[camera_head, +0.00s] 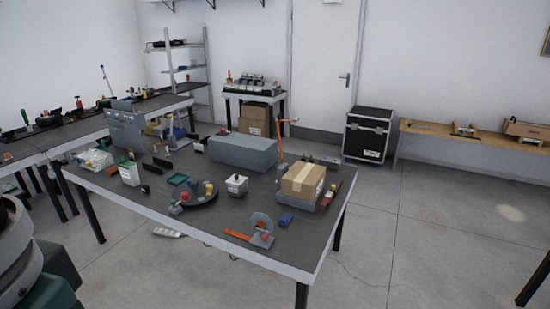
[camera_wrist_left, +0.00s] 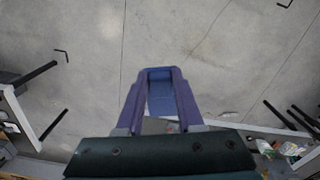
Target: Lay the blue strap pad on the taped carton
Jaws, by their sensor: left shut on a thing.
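The taped carton (camera_head: 303,182) is a brown box with a pale tape strip on top. It sits on a grey base at the right end of the dark table, and its top is bare. In the left wrist view my left gripper (camera_wrist_left: 160,76) is shut on a blue piece (camera_wrist_left: 160,98), which looks like the blue strap pad, held between its purple-tinted fingers. Bare floor lies behind it in that view. In the head view only part of my left arm shows at the lower left; that gripper is out of frame. My right gripper is in neither view.
On the dark table (camera_head: 190,225), a small blue block (camera_head: 285,220) lies in front of the carton. An orange upright tool (camera_head: 280,145) stands behind it.

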